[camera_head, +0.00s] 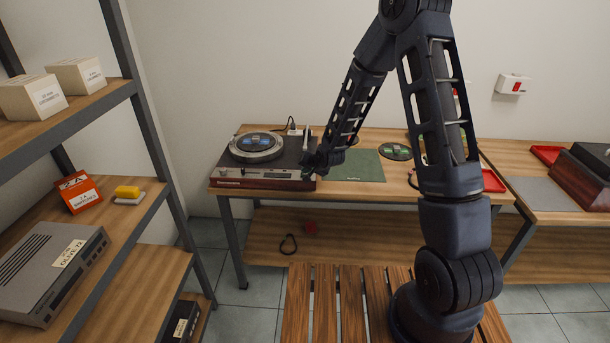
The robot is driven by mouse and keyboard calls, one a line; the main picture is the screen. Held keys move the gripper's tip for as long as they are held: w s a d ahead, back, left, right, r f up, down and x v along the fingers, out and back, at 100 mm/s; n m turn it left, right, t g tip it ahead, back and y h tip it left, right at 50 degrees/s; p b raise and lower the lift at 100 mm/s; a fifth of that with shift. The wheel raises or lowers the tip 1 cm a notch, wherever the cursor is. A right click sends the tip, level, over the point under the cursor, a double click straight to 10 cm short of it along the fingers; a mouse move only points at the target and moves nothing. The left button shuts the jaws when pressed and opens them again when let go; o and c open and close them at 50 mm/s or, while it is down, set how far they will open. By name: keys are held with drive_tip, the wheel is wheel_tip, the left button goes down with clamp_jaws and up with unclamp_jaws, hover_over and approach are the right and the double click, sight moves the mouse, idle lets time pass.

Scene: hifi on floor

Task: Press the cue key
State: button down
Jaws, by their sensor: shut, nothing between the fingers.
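A turntable (244,181) with a dark wood front and a round platter (256,146) stands on the left part of the wooden table. A record with a blue label lies on the platter. My gripper (307,176) is shut and empty at the turntable's right front corner, coming down from the upper right. I cannot tell whether it touches the turntable. Small controls show along the turntable's front strip, but the cue key cannot be made out; my gripper and wrist cover part of the right end.
A green mat (353,166) and a small disc (396,152) lie right of the turntable. A red tray (493,181) is farther right. A shelf with an orange sign (80,192) and a grey box (50,268) stands at left. A slatted wooden surface (325,308) is in front.

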drive_tip(key=shift+f, duration=0.25)
idle(0.3)
drive_tip(key=shift+r, duration=0.9)
drive_tip(key=shift+r, duration=3)
